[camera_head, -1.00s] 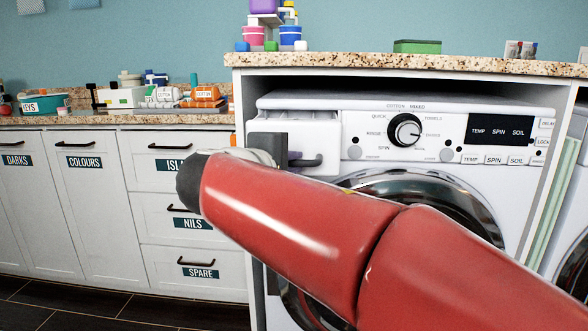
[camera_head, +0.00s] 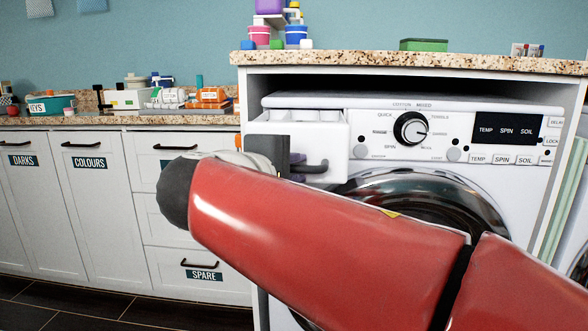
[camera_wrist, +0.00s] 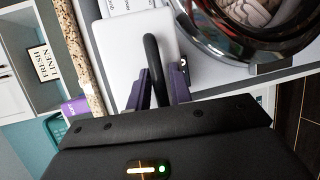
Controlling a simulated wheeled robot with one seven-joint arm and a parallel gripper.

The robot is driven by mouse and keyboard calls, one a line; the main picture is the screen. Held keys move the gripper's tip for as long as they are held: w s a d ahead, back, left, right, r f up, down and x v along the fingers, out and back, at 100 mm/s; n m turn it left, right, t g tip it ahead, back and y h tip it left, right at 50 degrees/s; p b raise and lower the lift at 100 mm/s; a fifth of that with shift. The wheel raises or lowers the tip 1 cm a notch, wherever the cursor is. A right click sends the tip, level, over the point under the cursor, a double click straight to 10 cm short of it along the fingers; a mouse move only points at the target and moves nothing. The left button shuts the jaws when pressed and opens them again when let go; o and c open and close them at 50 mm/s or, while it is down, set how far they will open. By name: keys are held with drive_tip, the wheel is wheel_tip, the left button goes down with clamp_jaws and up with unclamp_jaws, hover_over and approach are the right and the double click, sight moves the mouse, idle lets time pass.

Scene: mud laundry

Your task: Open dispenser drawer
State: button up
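The dispenser drawer (camera_head: 325,147) is at the upper left of the white washing machine's front. It stands out a little from the panel, and its white top edge shows. Its dark bar handle (camera_head: 318,166) is on the front face. In the wrist view the handle (camera_wrist: 151,52) runs between my gripper's two purple fingers, which close on it from both sides. My gripper (camera_wrist: 160,88) is shut on the handle. In the head view my red arm and wrist hide most of my gripper and part of the drawer front.
The round washer door (camera_head: 430,200) is below and right of the drawer. A control panel with a dial (camera_head: 411,129) lies to the right. A granite counter (camera_head: 400,63) overhangs above. White cabinets (camera_head: 100,210) stand to the left. Open floor shows at lower left.

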drive_tip(key=v, duration=0.7)
drive_tip(key=shift+s+a, duration=0.15)
drive_tip(key=shift+s, duration=0.2)
drive_tip(key=shift+r, duration=0.1)
drive_tip(key=s+d+f+m+g+y+p, duration=0.15)
drive_tip(key=d+f+m+g, duration=0.35)
drive_tip(key=d+f, duration=0.9)
drive_tip(key=s+d+f+m+g+y+p, duration=0.2)
drive_tip(key=s+d+f+m+g+y, duration=0.1)
drive_tip(key=s+d+f+m+y, duration=0.2)
drive_tip(key=s+d+f+m, duration=0.2)
drive_tip(key=s+f+m, duration=0.2)
drive_tip(key=s+f, duration=0.1)
drive_tip(key=shift+s+d+f+g, duration=0.4)
